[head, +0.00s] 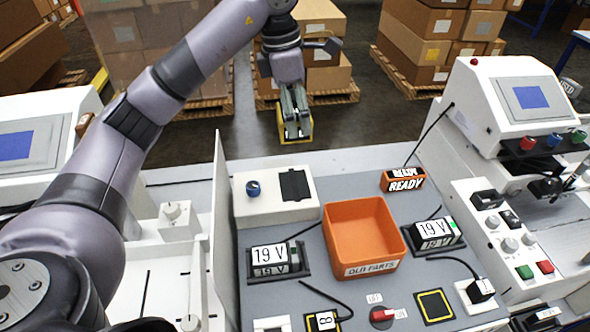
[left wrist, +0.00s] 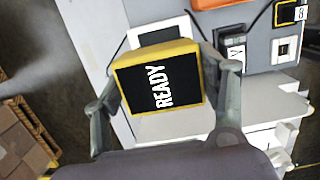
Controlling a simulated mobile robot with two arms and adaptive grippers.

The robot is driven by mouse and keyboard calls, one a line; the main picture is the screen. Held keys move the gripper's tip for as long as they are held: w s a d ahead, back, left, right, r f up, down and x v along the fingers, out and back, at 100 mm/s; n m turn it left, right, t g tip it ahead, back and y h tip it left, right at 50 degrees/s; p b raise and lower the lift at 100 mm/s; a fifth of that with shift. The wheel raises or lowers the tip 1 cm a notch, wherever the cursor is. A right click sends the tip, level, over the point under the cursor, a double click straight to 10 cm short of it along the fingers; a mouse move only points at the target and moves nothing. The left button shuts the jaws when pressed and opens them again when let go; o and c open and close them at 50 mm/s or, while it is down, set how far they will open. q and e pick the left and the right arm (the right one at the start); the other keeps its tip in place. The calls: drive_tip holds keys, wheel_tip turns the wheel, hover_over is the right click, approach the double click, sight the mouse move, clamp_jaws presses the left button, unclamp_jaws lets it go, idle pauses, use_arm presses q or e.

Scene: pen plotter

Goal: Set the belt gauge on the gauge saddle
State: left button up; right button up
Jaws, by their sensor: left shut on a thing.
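My left gripper (head: 296,112) is shut on a yellow box-shaped gauge (head: 297,138), held in the air beyond the back edge of the console. In the left wrist view the gauge (left wrist: 158,80) sits between the two fingers, its black face reading READY. I take it to be the belt gauge. A white box (head: 264,207) with a black patch (head: 294,185) and a blue knob stands at the console's back left. This patch may be the gauge saddle, but I cannot tell for sure. The white box is partly hidden behind the gauge in the wrist view.
An orange OLD PARTS bin (head: 362,208) stands mid-console, between two 19 V units (head: 277,262) (head: 436,233). An orange READY display (head: 402,181) is at the back right. A yellow-edged black pad (head: 434,305) and red switch (head: 382,316) lie in front. An upright panel (head: 226,240) borders the left.

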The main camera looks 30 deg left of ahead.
use_arm(q)
wheel_tip(320, 180, down, 2)
drive_tip(key=shift+f, duration=0.2)
drive_tip(key=f+p, duration=0.1)
drive_tip(key=f, duration=0.3)
drive_tip(key=f+p, duration=0.1)
drive_tip(key=f, duration=0.4)
drive_tip(key=shift+w+a+f+p, duration=0.2)
drive_tip(key=shift+p, duration=0.1)
drive_tip(key=shift+f, duration=0.3)
wheel_tip(320, 180, down, 4)
drive_tip(key=shift+r+p, duration=0.2)
drive_tip(key=shift+p, duration=0.4)
drive_tip(key=shift+f, duration=0.35)
drive_tip(key=o, duration=0.8)
drive_tip(key=shift+f, duration=0.1)
drive_tip(key=o, duration=0.5)
drive_tip(key=shift+c, duration=0.2)
use_arm(e)
drive_tip(key=r, duration=0.3)
drive_tip(key=shift+w+a+r, duration=0.1)
drive_tip(key=shift+w+r, duration=0.1)
drive_tip(key=shift+w, duration=0.1)
